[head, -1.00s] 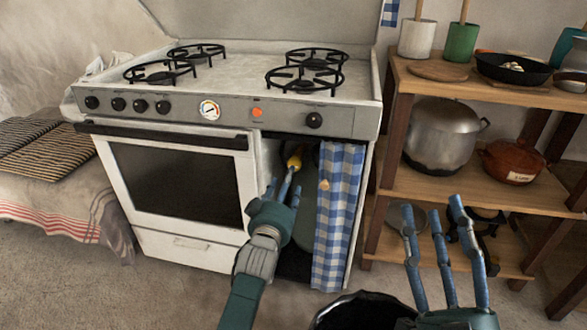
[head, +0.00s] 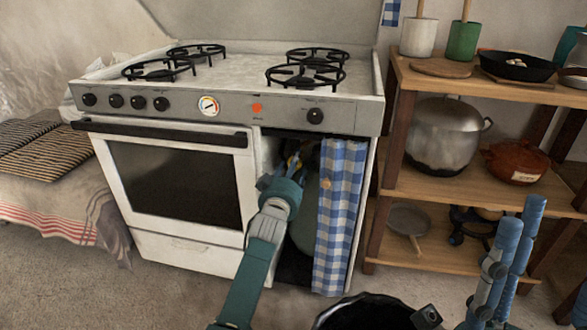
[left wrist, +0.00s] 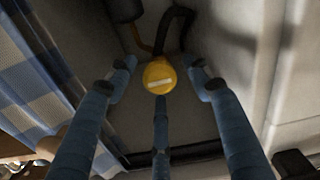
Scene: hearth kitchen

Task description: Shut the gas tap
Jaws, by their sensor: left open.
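The gas tap is a round yellow knob with a pale bar across it (left wrist: 159,76), in the cavity beside the oven. In the left wrist view a dark hose rises behind it. My left gripper (left wrist: 160,95) is open, with its blue fingers spread around the knob and a gap on either side. In the head view my left gripper (head: 288,170) reaches into the cavity and hides most of the tap. My right gripper (head: 506,260) is at the lower right, partly cut off by the frame, away from the tap; its opening is unclear.
A blue checked curtain (head: 340,215) hangs right of the cavity, close to my left arm. The white stove (head: 190,235) walls its left side. A wooden shelf (head: 400,262) with pots stands to the right. A black bin (head: 365,312) is at the bottom.

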